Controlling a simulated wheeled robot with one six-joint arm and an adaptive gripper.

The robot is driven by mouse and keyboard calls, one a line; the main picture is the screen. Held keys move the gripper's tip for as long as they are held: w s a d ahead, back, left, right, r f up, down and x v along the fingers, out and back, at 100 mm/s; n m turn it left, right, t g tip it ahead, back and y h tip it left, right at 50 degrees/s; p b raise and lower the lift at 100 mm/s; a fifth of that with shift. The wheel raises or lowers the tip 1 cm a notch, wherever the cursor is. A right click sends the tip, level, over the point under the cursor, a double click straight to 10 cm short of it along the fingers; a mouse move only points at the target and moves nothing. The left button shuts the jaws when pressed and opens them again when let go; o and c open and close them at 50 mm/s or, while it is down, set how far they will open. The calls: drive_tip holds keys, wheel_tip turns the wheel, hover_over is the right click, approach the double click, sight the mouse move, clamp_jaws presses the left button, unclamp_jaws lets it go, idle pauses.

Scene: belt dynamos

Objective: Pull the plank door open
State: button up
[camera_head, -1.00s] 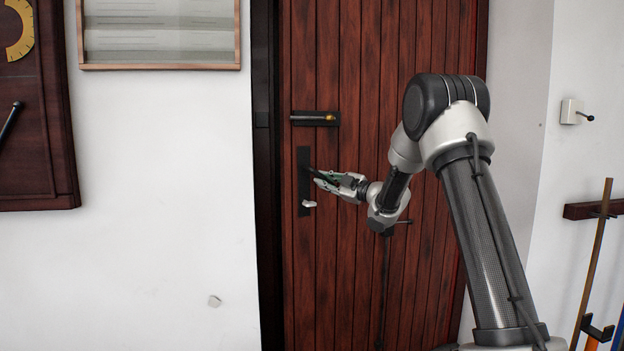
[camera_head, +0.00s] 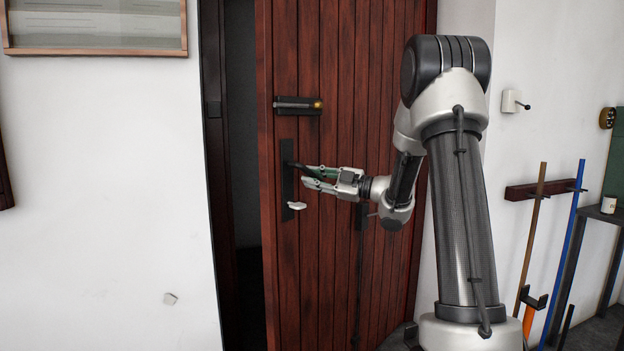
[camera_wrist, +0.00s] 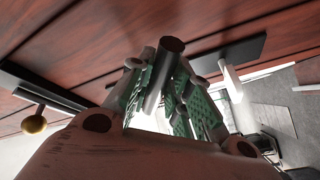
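The reddish-brown plank door (camera_head: 335,250) stands ajar, with a dark gap (camera_head: 243,150) along its left edge. A dark handle (camera_head: 298,167) juts from a black plate (camera_head: 288,182) near that edge. My gripper (camera_head: 310,178) is at the handle, coming from the right. In the wrist view the handle (camera_wrist: 164,75) is a dark round bar between the green-padded fingers of my gripper (camera_wrist: 165,98), which look closed on it. A bolt with a brass knob (camera_head: 298,105) sits above the plate. A small pale knob (camera_head: 297,206) is at the plate's lower end.
A framed panel (camera_head: 95,51) hangs on the white wall at left. At right are a wall switch (camera_head: 513,101), a rack (camera_head: 543,189) with leaning poles, and a dark table (camera_head: 604,213) with a cup. The door's hinge side is partly behind my arm.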

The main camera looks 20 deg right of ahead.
drive_tip(key=shift+o, duration=1.2)
drive_tip(key=shift+f, duration=0.1)
drive_tip(key=v, duration=1.2)
drive_tip(key=shift+s, duration=0.1)
drive_tip(key=s+d, duration=0.3)
drive_tip(key=s, duration=0.5)
drive_tip(key=shift+d, duration=0.15)
drive_tip(key=shift+s, duration=0.1)
